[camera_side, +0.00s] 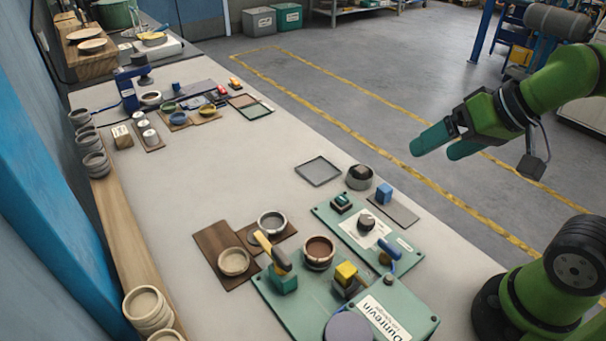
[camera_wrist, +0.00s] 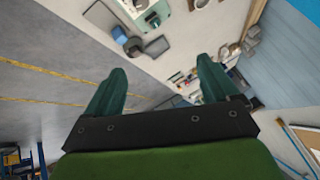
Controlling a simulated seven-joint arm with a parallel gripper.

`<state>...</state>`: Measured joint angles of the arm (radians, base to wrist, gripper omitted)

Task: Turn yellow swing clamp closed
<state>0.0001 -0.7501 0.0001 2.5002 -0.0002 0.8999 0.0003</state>
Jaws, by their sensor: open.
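A yellow bar-like handle (camera_side: 263,243) with a dark end stands tilted on a green block (camera_side: 283,283) on the near green board (camera_side: 303,312); it looks like the yellow swing clamp. A yellow block (camera_side: 345,273) on a dark base stands to its right on the same board, so I cannot be fully sure which is the clamp. My gripper (camera_side: 437,148) is open and empty, high above the floor beyond the table's right edge, well away from the board. Its two green fingers also show apart in the wrist view (camera_wrist: 160,70). The clamp cannot be made out in the wrist view.
A second green board (camera_side: 404,244) with a blue handle (camera_side: 388,250) lies behind the near one. A brown-filled cup (camera_side: 319,253) and a bowl on a wooden board (camera_side: 210,240) stand close to the yellow handle. The middle of the table (camera_side: 235,180) is clear.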

